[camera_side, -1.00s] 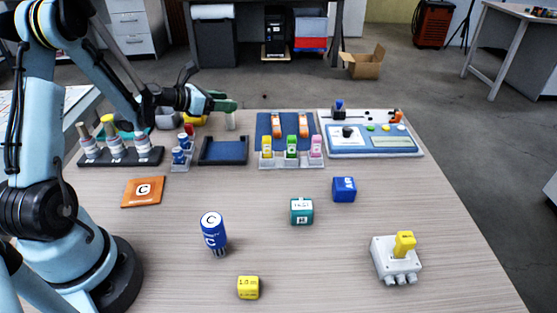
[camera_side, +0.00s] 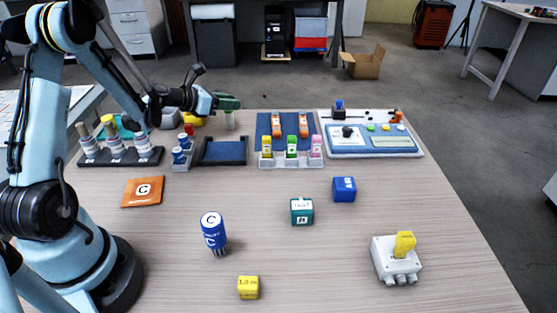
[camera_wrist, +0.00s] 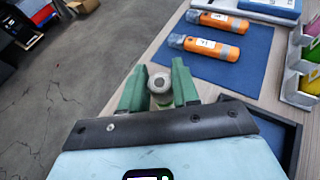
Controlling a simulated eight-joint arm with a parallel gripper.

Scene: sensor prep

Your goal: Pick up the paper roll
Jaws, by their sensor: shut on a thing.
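In the side view my gripper (camera_side: 228,102) is at the back of the table, left of the blue mat. The pale body of the roll (camera_side: 230,121) stands upright below the fingers. Whether its foot touches the table cannot be told.
A dark tray (camera_side: 222,151) lies just in front of the roll. The blue mat (camera_side: 264,123) with orange tools (camera_side: 303,125) is to its right.

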